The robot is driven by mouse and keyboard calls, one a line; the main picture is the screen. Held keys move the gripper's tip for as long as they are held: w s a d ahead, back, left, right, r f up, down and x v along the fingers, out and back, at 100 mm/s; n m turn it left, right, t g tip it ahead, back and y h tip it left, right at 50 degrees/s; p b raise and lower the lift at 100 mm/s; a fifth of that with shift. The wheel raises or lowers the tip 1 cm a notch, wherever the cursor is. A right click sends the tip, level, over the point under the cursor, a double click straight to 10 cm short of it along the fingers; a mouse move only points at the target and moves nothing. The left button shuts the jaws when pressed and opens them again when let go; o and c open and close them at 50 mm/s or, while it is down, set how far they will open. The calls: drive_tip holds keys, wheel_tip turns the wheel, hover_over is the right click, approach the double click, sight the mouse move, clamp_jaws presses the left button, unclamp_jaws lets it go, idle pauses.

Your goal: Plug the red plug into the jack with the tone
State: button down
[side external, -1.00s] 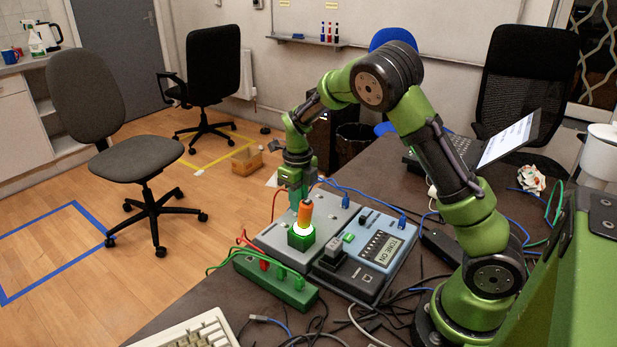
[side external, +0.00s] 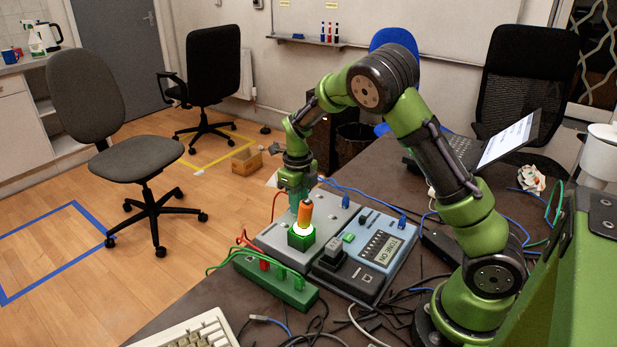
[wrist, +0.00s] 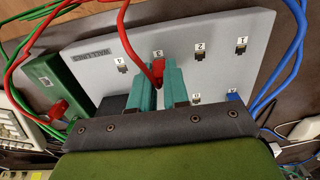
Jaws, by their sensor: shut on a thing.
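My gripper (wrist: 165,80) has teal fingers shut on the red plug (wrist: 158,70), whose red cable rises from it in the wrist view. The plug is at the jack labelled 3 on the grey jack panel (wrist: 215,30). It covers that jack, and I cannot tell how deep it sits. Jacks 1 (wrist: 240,50), 2 (wrist: 199,57) and 4 (wrist: 122,68) show bare. In the side view my gripper (side external: 297,200) reaches down to the panel behind an orange probe (side external: 305,212), which hides the fingertips. The tone unit's display (side external: 381,249) reads TONE ON.
The probe stands in a green block with a bright glowing ring (side external: 301,236). A green box (side external: 275,281) with red and green leads lies in front. A blue plug (wrist: 232,95) sits in a lower jack. Loose cables (side external: 375,315) cover the desk's front.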

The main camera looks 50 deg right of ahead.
drive_tip(key=shift+f, duration=0.3)
idle(0.5)
drive_tip(key=c, duration=1)
unclamp_jaws()
drive_tip(key=shift+c, duration=0.2)
wheel_tip(320, 180, up, 17)
